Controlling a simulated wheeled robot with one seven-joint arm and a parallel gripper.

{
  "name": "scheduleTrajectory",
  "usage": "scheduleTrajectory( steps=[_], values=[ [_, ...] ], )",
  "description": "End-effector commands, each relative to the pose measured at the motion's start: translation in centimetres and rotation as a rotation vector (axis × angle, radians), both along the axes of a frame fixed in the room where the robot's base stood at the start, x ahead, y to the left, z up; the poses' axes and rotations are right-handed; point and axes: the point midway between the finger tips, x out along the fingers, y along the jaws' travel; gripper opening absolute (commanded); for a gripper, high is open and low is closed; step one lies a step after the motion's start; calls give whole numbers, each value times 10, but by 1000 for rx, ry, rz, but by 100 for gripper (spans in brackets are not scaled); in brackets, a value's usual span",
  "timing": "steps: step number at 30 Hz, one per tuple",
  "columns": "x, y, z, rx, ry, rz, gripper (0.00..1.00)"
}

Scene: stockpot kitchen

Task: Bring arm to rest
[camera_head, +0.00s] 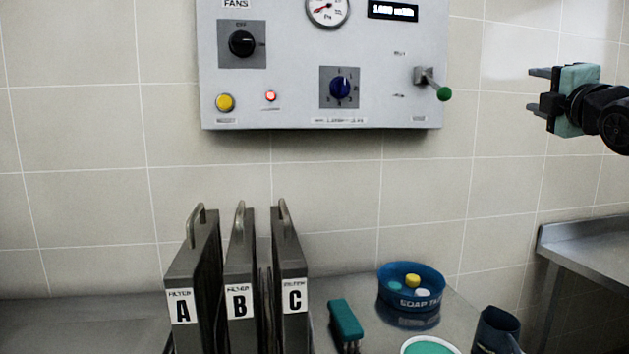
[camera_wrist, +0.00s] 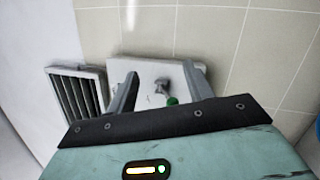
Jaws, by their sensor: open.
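My gripper (camera_head: 537,90) is at the upper right in the head view, pointing left toward the wall panel and well apart from it. Its two fingers are spread and nothing is between them. In the wrist view my gripper (camera_wrist: 158,88) shows its fingers apart, with the panel (camera_wrist: 150,70) and its green-tipped lever (camera_wrist: 172,100) seen beyond them at a distance.
The control panel (camera_head: 300,95) on the tiled wall has knobs, a gauge and a green-ended lever (camera_head: 443,93). Air around my gripper looks clear.

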Motion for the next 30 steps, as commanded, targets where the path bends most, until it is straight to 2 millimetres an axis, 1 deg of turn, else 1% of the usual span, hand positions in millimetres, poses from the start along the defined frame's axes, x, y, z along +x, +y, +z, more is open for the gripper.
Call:
scheduleTrajectory(
  steps=[1,2,3,5,6,8,9,11,12,15,17,18,20,21,25,26,27,30],
  values=[
    [3,6,-38,135,108,8,52],
    [2,8,-60,223,171,6,52],
    [0,11,-89,338,254,-4,52],
    [-7,18,-132,508,374,-30,52],
    [-14,23,-160,617,452,-56,52],
    [-29,31,-201,778,561,-110,52],
    [-41,37,-227,881,631,-156,52],
    [-62,46,-263,1027,730,-235,52],
    [-77,52,-285,1116,787,-295,52],
    [-115,65,-329,1301,903,-451,52],
    [-138,72,-350,1388,957,-548,52],
    [-152,76,-361,1440,986,-611,52],
    [-173,82,-376,1507,1023,-707,52],
    [-188,85,-386,1546,1044,-773,52],
    [-232,96,-409,1651,1092,-986,52],
    [-238,99,-418,1659,1101,-1009,52],
    [-236,104,-429,1645,1111,-988,52],
    [-238,117,-446,1620,1144,-969,52]
  ],
)
